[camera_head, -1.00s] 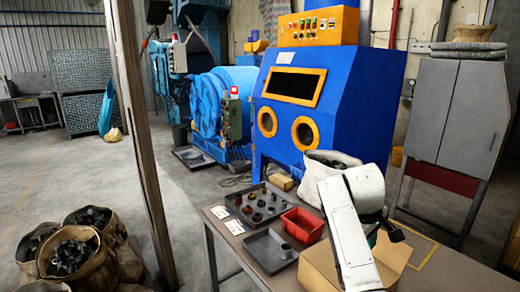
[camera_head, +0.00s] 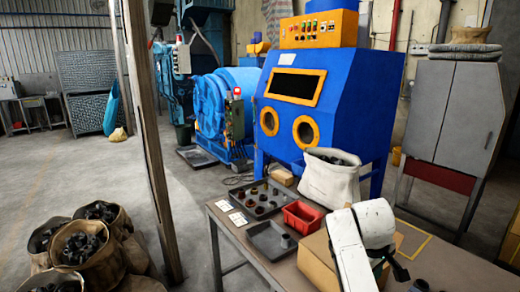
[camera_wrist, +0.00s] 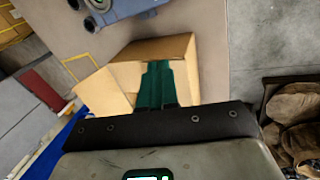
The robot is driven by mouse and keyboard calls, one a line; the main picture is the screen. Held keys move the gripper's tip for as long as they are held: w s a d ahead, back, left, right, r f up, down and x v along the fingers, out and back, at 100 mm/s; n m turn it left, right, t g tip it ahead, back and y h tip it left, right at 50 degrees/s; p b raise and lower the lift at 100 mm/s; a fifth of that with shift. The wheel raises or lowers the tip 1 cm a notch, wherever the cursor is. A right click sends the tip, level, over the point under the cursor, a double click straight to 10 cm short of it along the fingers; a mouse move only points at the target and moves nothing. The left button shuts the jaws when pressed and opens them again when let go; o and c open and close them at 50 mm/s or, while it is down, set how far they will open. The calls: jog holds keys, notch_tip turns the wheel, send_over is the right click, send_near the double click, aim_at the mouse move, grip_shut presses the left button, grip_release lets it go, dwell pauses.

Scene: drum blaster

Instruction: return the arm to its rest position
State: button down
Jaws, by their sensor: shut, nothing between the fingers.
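My white arm (camera_head: 350,250) reaches over the front right of the table in the head view, covering part of the open cardboard box (camera_head: 315,264). In the wrist view my gripper (camera_wrist: 158,68) shows two green fingers close together, shut and empty. They appear in front of the box (camera_wrist: 163,48), whose flaps stand open. I cannot tell how far above the box they are. The fingertips are hidden behind my arm in the head view.
The table (camera_head: 440,258) also holds a dark parts tray (camera_head: 245,206), a grey tray (camera_head: 262,240), a red bin (camera_head: 303,216) and a white sack (camera_head: 328,184). The blue blast cabinet (camera_head: 355,100) stands behind. Several sacks of dark parts (camera_head: 82,250) sit on the floor at left.

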jog(key=s+f+m+y, duration=0.1)
jog(key=s+f+m, duration=0.1)
jog(key=s+f, duration=0.65)
jog(key=s+f+m, duration=0.1)
jog(key=s+f, duration=0.5)
jog(key=s, duration=0.5)
jog(key=s+a+m+g+y, duration=0.1)
jog(key=s+a+m+y, duration=0.1)
jog(key=s, duration=2.2)
jog(key=shift+s+f+m, duration=0.2)
jog(key=shift+s+m, duration=0.2)
jog(key=shift+m, duration=0.2)
